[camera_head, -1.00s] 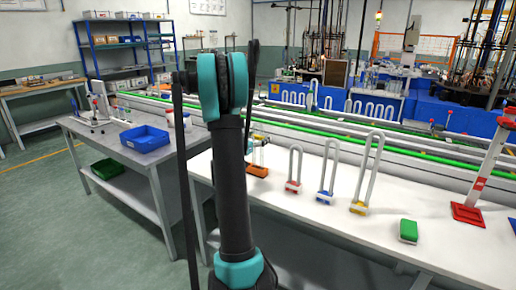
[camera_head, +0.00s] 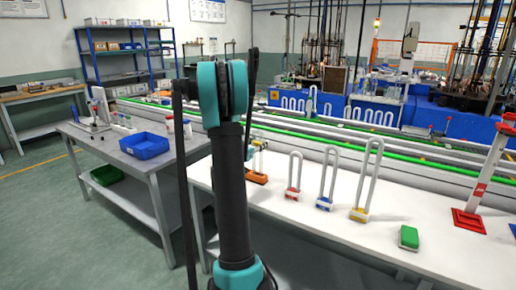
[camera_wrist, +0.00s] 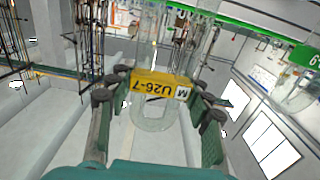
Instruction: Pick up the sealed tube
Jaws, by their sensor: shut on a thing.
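The tube in my grip is a clear glass U-shaped tube (camera_wrist: 153,118) with a yellow label reading U26-7 and M. It shows in the middle of the wrist view, its bend toward my palm. My gripper (camera_wrist: 158,92) is shut on it, with a finger on each side of the label. In the head view, my arm hides most of the gripper and I cannot make out the held tube. A low orange stand (camera_head: 256,178) shows just right of my arm on the white table.
Red-, blue- and yellow-based U-tubes (camera_head: 294,175) (camera_head: 327,178) (camera_head: 366,180) stand to the right on the white table (camera_head: 330,235). A green block (camera_head: 408,237) and a red-based stand (camera_head: 468,219) lie farther right. A blue bin (camera_head: 143,146) sits on the grey table at left.

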